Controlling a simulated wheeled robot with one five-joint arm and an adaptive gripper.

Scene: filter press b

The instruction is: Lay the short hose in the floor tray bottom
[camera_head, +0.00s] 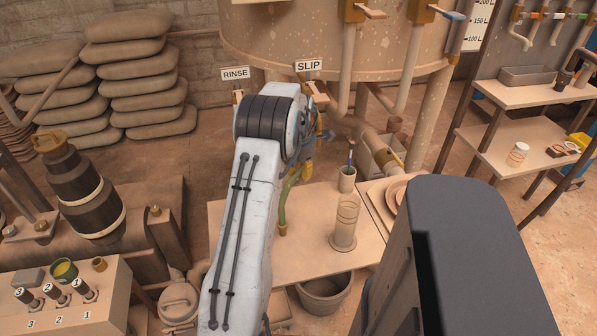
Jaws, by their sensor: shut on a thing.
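My gripper (304,168) is at the far end of my arm, mostly hidden behind the arm's grey and black wrist. A short green hose (284,205) with a brass-coloured lower end hangs from it, over the left part of the low table (305,262). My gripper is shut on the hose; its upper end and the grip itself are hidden. I cannot make out a floor tray for certain.
A glass cylinder (345,222) and a pen cup (346,179) stand on the table right of the hose. A bucket (325,295) is under its front edge. A large tank (330,50) with pipes and valves stands behind. Shelves (520,148) are at right.

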